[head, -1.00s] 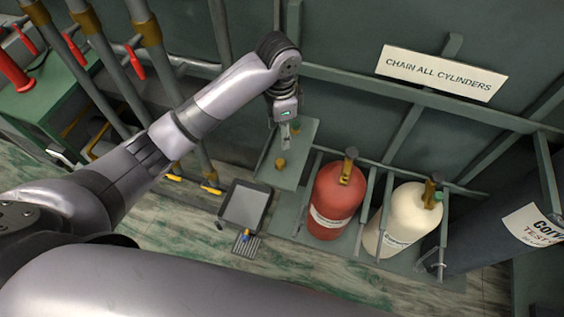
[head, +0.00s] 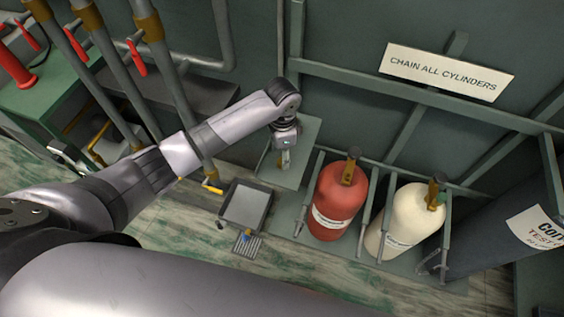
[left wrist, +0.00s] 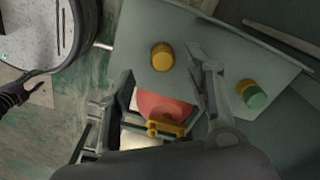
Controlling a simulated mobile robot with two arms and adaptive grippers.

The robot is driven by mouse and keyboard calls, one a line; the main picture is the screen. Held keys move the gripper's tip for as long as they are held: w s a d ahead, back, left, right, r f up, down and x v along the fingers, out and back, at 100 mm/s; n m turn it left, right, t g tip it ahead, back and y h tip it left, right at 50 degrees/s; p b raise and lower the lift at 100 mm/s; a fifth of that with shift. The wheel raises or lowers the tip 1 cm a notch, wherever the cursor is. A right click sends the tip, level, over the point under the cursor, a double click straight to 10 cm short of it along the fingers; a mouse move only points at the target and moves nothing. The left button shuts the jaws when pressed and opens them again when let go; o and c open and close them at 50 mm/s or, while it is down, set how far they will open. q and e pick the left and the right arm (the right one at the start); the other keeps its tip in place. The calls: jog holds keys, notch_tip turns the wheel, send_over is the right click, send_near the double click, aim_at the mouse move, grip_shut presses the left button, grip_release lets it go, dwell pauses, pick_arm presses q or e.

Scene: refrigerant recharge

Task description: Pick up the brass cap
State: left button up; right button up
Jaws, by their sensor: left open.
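The brass cap (left wrist: 162,57) stands on a grey-green shelf (left wrist: 135,30) in the left wrist view. A second brass cap with a green part (left wrist: 252,94) is on the same shelf, further right in that view. My left gripper (left wrist: 203,60) is open and empty, with its fingers pointing down between the two caps, nearer the plain brass one. In the head view my left gripper (head: 285,160) is over the shelf and mostly hides the caps. A dark claw-like shape at the left edge of the wrist view may be my right gripper; its jaws are too small to judge.
A red cylinder (head: 340,200) and a cream cylinder (head: 405,218) stand in a rack right of the shelf. A grey tray (head: 265,212) is below left of it. Pipes and a green bench (head: 60,95) are at the left. The wall frame runs close behind.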

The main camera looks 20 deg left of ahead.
pick_arm(q)
jog(key=f, duration=0.4)
jog(key=shift+w+a+f, duration=0.1)
jog(key=shift+a+f, duration=0.1)
jog(key=shift+c, duration=0.3)
grip_shut()
